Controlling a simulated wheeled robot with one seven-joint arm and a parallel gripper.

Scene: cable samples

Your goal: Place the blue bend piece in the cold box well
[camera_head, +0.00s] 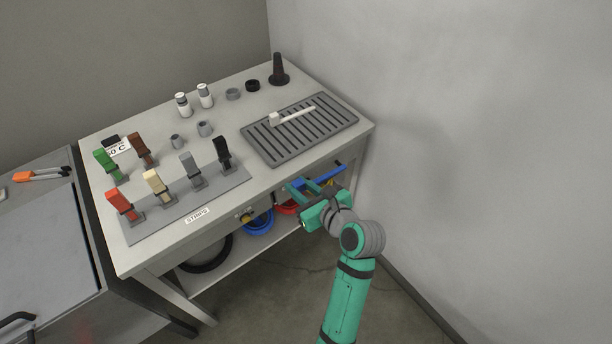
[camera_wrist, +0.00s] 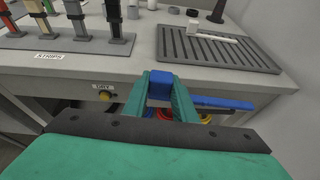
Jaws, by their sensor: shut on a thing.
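My gripper (camera_head: 309,187) is in front of the table's near right edge, at about drawer height. It is shut on the blue bend piece (camera_head: 331,174). In the wrist view a blue block end (camera_wrist: 160,88) sits between the fingertips, and a blue bar (camera_wrist: 222,101) extends to the right behind the right finger. The join between them is hidden. A grey box with a flat lid and a dark handle (camera_head: 40,265) stands at the lower left; I cannot tell whether it is the cold box. No open well shows.
The table (camera_head: 262,184) holds strip samples on a grey base (camera_head: 190,212), a slatted rack (camera_head: 345,115) with a white hammer-shaped piece (camera_head: 292,116), white bottles, rings and a dark cone (camera_head: 279,72). Coloured coils (camera_head: 258,222) lie on the lower shelf. A wall closes off the right.

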